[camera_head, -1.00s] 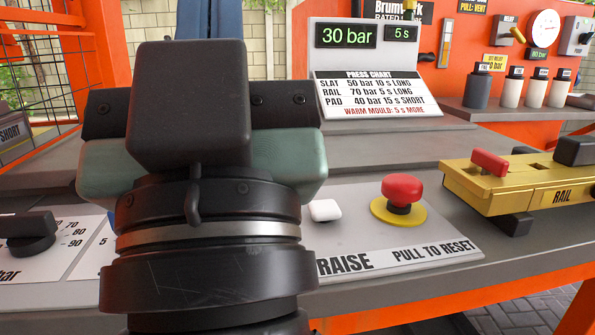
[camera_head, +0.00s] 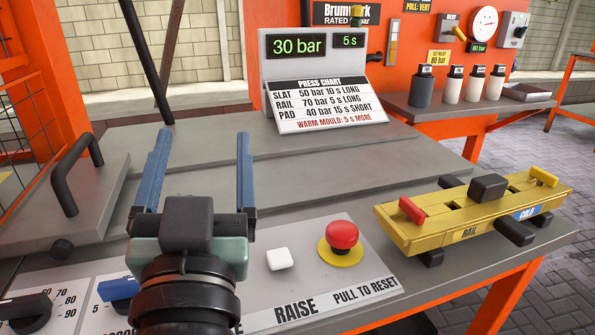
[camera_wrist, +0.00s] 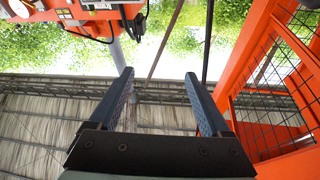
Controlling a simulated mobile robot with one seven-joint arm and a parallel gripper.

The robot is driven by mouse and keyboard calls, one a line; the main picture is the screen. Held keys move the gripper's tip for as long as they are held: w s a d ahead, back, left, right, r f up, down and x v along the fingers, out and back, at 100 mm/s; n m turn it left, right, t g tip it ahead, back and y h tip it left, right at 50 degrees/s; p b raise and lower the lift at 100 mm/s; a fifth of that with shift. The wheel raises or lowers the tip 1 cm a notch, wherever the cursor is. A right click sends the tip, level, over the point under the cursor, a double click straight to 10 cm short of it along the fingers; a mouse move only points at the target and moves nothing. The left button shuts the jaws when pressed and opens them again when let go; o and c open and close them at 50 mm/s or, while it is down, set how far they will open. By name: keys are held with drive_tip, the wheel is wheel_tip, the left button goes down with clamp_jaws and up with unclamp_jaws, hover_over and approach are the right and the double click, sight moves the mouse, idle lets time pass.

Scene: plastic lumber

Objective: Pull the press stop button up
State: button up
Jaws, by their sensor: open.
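The press stop button (camera_head: 341,236) is a red mushroom head on a yellow disc (camera_head: 340,257), on the grey panel above the words PULL TO RESET. My gripper (camera_head: 204,140) is in the lower left of the head view, left of the button and apart from it. Its two blue fingers stand wide apart with nothing between them. The wrist view also shows the open, empty fingers (camera_wrist: 160,85), pointing up toward a roof and foliage; the button is not in that view.
A white button (camera_head: 279,259) sits just left of the red one. A yellow RAIL mould (camera_head: 470,212) with a red clamp lies to the right. Dark knobs (camera_head: 27,310) and a black handle (camera_head: 77,170) are at left. The press chart display (camera_head: 322,85) stands behind.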

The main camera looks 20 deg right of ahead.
wheel_tip(320, 180, down, 2)
drive_tip(key=d+f+m+g+h+p, duration=0.15)
drive_tip(key=g+p, duration=0.25)
drive_tip(key=p, duration=0.4)
drive_tip(key=m+g+h+p, duration=0.4)
drive_tip(key=g+p, duration=0.4)
drive_tip(key=p, duration=1)
approach(338, 237)
drive_tip(key=x, duration=0.9)
drive_tip(key=shift+w+d, duration=0.1)
clamp_jaws()
